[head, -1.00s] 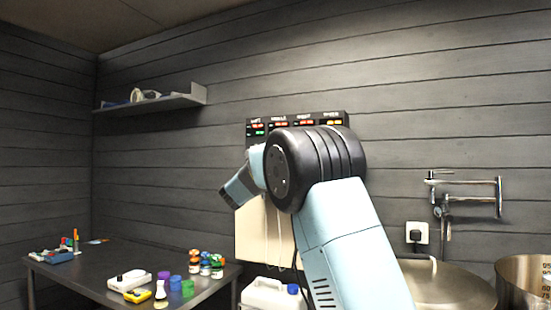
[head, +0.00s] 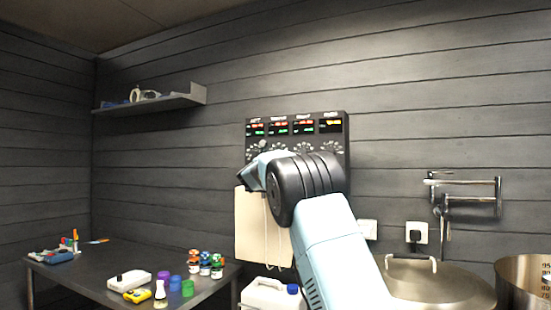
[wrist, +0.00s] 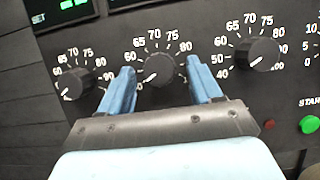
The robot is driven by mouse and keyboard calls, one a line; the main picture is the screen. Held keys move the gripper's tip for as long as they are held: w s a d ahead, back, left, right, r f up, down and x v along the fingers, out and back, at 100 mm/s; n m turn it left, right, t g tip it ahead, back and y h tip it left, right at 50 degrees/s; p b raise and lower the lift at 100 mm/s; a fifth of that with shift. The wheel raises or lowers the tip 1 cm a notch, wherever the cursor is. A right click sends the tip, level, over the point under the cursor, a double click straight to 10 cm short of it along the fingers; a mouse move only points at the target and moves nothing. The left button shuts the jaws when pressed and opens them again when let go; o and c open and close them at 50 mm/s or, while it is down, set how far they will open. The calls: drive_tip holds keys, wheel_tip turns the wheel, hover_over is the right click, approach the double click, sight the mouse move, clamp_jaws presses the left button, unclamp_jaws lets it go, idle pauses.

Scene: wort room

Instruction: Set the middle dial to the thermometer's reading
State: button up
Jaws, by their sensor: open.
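The control panel (head: 335,150) hangs on the back wall in the head view, partly hidden by my arm. In the wrist view its middle dial (wrist: 158,70) is a black knob with a scale around it, its white pointer toward the low end at lower left. My gripper (wrist: 160,80) is open, with one blue finger on each side of this knob; I cannot tell whether they touch it. A left dial (wrist: 74,84) and a right dial (wrist: 256,53) flank it. Small displays (head: 278,128) glow red and green at the panel top, too small to read. I cannot make out a thermometer.
A green start button (wrist: 309,124) and a red button (wrist: 268,124) sit at the panel's lower right. A dark table (head: 90,275) with bottles and small devices stands left. A white canister (head: 268,296) and steel kettles (head: 440,285) stand below and right.

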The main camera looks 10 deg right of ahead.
drive_tip(key=shift+d, duration=0.1)
drive_tip(key=c, duration=1)
drive_tip(key=shift+c, duration=0.2)
drive_tip(key=shift+f+m, duration=0.1)
drive_tip(key=shift+m, duration=0.3)
drive_tip(key=shift+w+a+m+g+h, duration=0.1)
drive_tip(key=shift+m+g+h, duration=0.8)
drive_tip(key=shift+m, duration=1.65)
drive_tip(key=shift+w+a+m+g+h, duration=0.15)
drive_tip(key=shift+m+g+h, duration=0.15)
drive_tip(key=shift+m+g, duration=1.75)
drive_tip(key=shift+a+m+g+h, duration=0.1)
drive_tip(key=shift+m+g+h, duration=0.5)
drive_tip(key=shift+m, duration=2.5)
